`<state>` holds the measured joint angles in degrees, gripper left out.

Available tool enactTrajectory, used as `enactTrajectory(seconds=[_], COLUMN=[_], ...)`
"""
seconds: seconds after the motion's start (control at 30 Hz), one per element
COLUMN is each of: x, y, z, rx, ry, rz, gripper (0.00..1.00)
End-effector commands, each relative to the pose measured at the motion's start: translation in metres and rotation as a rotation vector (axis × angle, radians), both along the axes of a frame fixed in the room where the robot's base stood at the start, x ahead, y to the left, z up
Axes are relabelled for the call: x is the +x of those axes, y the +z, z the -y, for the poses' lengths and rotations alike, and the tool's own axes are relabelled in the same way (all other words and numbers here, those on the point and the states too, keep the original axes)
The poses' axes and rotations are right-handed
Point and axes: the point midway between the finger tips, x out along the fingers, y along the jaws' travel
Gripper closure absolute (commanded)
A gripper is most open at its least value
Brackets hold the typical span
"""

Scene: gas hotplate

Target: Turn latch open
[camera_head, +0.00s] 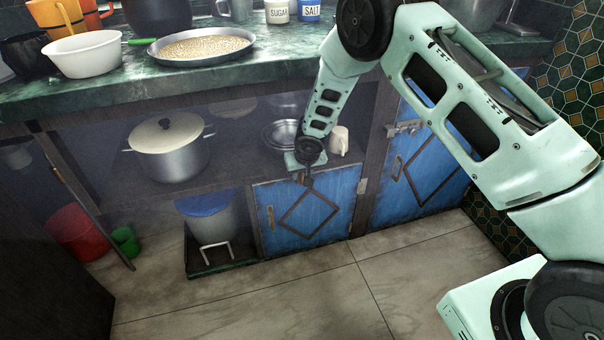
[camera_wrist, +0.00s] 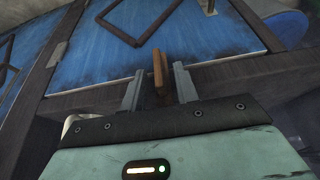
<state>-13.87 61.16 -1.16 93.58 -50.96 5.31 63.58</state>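The turn latch (camera_wrist: 160,70) is a small brown wooden piece on the dark frame rail at the edge of the blue cabinet door (camera_wrist: 105,45). In the wrist view my gripper (camera_wrist: 158,88) is open, with one grey finger on each side of the latch and narrow gaps visible. In the head view my gripper (camera_head: 307,180) is at the top edge of the small blue door (camera_head: 310,213), which looks closed. The latch is hard to make out there behind my gripper.
A taller blue door (camera_head: 420,180) with a metal bolt (camera_head: 404,129) is at the right. The shelf above holds a large pot (camera_head: 168,150), a metal bowl (camera_head: 280,134) and a white cup (camera_head: 339,140). A blue-lidded bin (camera_head: 208,218) stands left of the small door. The tiled floor (camera_head: 270,300) in front is clear.

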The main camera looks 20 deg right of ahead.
Motion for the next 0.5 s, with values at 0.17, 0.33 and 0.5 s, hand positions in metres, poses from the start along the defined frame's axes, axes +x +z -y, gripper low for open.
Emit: enactTrajectory(seconds=[0.17, 0.33, 0.5], x=[-0.0001, -0.0001, -0.0001], y=[0.0004, 0.0005, 0.0001], z=[-0.0001, -0.0001, -0.0006], rx=[0.0, 0.0, -0.008], ry=[0.0, 0.0, 0.001], rz=[0.0, 0.0, 0.0], gripper=[0.73, 1.0, 1.0])
